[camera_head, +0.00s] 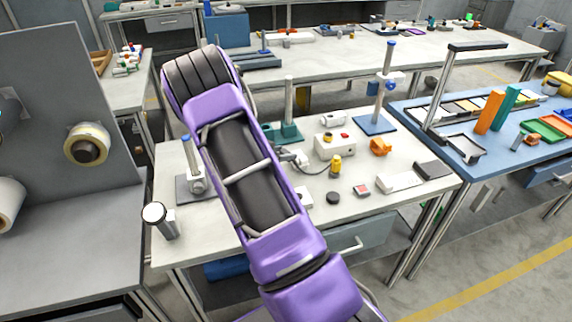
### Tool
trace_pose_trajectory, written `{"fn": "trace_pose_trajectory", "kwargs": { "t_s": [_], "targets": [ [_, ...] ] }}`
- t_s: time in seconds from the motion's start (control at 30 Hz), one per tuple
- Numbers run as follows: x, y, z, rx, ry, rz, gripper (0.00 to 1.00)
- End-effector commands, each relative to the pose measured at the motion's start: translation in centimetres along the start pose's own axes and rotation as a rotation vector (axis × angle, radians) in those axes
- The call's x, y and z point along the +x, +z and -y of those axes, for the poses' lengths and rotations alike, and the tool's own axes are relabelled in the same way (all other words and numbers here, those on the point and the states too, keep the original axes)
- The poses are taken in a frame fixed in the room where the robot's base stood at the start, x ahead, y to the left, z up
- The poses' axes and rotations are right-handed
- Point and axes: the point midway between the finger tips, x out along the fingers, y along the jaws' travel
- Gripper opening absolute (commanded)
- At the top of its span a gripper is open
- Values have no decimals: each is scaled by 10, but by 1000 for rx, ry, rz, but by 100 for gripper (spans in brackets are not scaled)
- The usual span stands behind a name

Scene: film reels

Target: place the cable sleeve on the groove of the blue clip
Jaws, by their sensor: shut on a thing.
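My purple arm crosses the bench from the lower right to the upper left. What looks like my gripper (300,159) is a small grey shape at the arm's right edge, low over the bench and partly hidden by the arm. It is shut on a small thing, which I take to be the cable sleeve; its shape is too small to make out. A post with a blue clamp-like piece (393,85), possibly the blue clip, stands on a blue base (375,123) to the right. Its groove cannot be made out.
A cream box (334,146) and a yellow-topped fitting (336,163) with a dark cable stand right of my gripper. A teal-based post (288,132) stands behind it. An orange piece (380,147) and a black disc (333,198) lie nearby.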

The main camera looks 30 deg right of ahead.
Motion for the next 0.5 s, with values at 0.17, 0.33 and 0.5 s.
{"fn": "trace_pose_trajectory", "kwargs": {
  "t_s": [0.17, 0.33, 0.5],
  "targets": [
    [8, 14, 0, 0, -1, -1, 11],
    [19, 36, 0, -1, -1, 0, 11],
    [26, 48, 0, 1, -1, 1, 11]
  ]
}}
